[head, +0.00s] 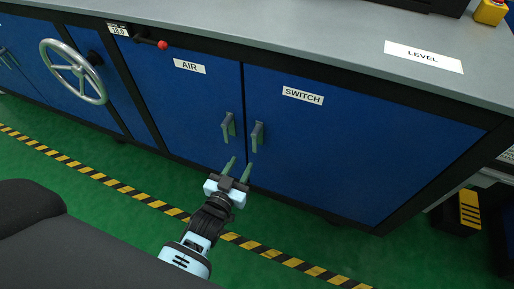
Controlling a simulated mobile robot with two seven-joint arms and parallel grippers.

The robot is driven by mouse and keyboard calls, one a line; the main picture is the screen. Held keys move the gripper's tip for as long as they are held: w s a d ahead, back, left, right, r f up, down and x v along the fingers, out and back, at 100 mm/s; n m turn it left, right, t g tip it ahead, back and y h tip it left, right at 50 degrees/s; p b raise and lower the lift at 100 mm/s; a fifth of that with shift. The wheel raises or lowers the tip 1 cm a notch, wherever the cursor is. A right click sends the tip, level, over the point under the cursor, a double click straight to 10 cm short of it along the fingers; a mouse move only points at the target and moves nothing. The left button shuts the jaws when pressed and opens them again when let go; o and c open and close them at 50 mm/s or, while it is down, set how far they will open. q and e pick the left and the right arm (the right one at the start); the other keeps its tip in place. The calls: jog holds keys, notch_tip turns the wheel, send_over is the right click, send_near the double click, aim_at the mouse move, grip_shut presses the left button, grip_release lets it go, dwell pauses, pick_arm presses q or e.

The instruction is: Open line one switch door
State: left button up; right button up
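The blue switch door (335,150) is shut, with a white SWITCH label (303,95) near its top. Its upright grey-green handle (257,136) is at the door's left edge. The blue air door (190,110) beside it is also shut, and its handle (228,127) is at its right edge. My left gripper (238,170) is open and empty, with its two greenish fingers apart, pointing up toward the handles. The fingertips appear just below the handles in the picture, apart from both. My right gripper is not in view.
A grey handwheel (73,71) and a red-knobbed lever (162,45) stick out at the left. The grey worktop (300,38) bears a LEVEL label. A black and yellow block (469,210) is on the floor at right. Striped tape (150,201) crosses the green floor.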

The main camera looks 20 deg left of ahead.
aim_at(254, 142)
pick_arm(q)
jog(key=w, duration=0.2)
jog(key=w+b, duration=0.1)
jog(key=shift+d+r+t, duration=0.15)
jog(key=shift+d+t, duration=0.1)
jog(key=shift+t, duration=0.15)
jog(key=w+b, duration=0.1)
jog(key=w, duration=0.5)
jog(key=shift+d+b, duration=0.15)
jog(key=shift+b, duration=0.25)
jog(key=shift+w, duration=0.75)
jog(key=shift+c, duration=0.2)
grip_shut()
